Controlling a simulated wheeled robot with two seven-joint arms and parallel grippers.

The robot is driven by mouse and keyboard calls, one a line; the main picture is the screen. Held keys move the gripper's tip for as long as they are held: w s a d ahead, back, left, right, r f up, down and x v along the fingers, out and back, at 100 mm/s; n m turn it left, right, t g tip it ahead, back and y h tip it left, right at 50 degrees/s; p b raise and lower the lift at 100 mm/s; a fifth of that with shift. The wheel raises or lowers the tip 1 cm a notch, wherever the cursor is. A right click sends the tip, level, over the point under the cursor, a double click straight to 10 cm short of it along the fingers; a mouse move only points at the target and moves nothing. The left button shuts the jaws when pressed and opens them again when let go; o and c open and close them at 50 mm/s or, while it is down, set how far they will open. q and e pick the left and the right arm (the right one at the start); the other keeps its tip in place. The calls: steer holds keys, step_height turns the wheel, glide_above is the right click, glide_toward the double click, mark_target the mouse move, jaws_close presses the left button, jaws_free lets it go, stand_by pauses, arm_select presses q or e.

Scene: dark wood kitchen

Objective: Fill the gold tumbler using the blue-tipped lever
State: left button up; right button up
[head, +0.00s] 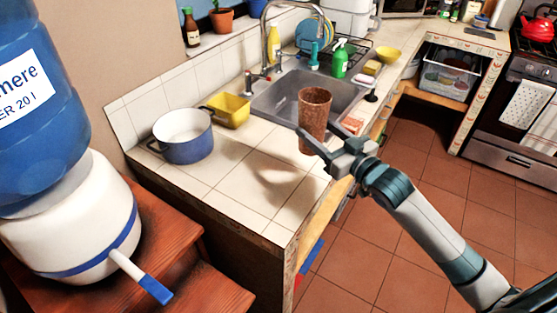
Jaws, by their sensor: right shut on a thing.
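A tall brown-gold tumbler (315,107) is held upright by my right gripper (320,142), which is shut on its lower part. It is above the tiled counter, in front of the sink. The water dispenser (75,220) stands at the left, with a white base and a large blue bottle (40,130) on top. Its lever (128,267) sticks out toward the lower right and ends in a blue tip (156,290). The tumbler is well to the right of the lever, not touching it. My left gripper is out of view.
The dispenser stands on a reddish wooden stand (185,255). A blue-white pot (183,137) and a yellow container (229,111) sit on the counter (215,180) near the wall. The sink (285,98) lies behind the tumbler. Open tiled floor (385,230) lies at the right.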

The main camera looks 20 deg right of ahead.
steer(key=w+a+f+p, duration=0.1)
steer(key=a+f+p, duration=0.1)
steer(key=a+f, duration=0.3)
steer(key=a, duration=0.4)
steer(key=shift+w+f, duration=0.15)
steer(key=shift+w, duration=0.25)
steer(key=shift+d, duration=0.1)
steer(key=shift+f+p, duration=0.65)
steer(key=shift+f, duration=1.35)
steer(key=shift+f, duration=0.15)
steer(key=o, duration=1.3)
steer(key=shift+o, duration=0.4)
